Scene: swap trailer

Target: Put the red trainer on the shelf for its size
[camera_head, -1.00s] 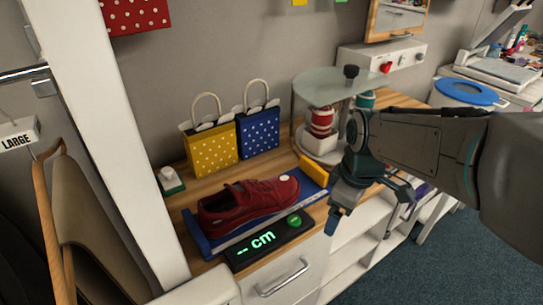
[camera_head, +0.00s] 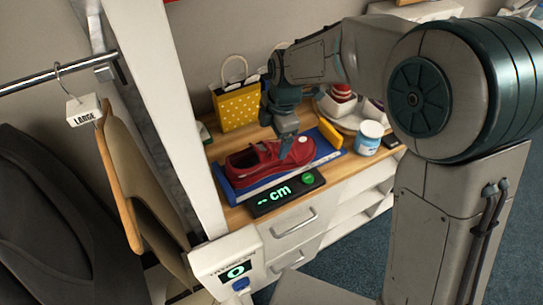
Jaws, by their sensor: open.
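The red trainer (camera_head: 258,158) lies on the blue measuring board (camera_head: 236,193) on the wooden counter, toe to the right. A yellow block (camera_head: 329,132) stands at the board's right end. The black display (camera_head: 268,201) in front reads "-- cm" in green and has a green button (camera_head: 308,178). My gripper (camera_head: 287,142) is open, pointing down just above the toe end of the trainer. I cannot tell whether its fingers touch the shoe. No size shelf can be made out by label.
A yellow dotted bag (camera_head: 238,106) stands behind the trainer. White drawers and shelves (camera_head: 350,207) are below the counter. A coat rail (camera_head: 60,75) with a "LARGE" tag (camera_head: 83,110) and a white display unit (camera_head: 231,264) are at left.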

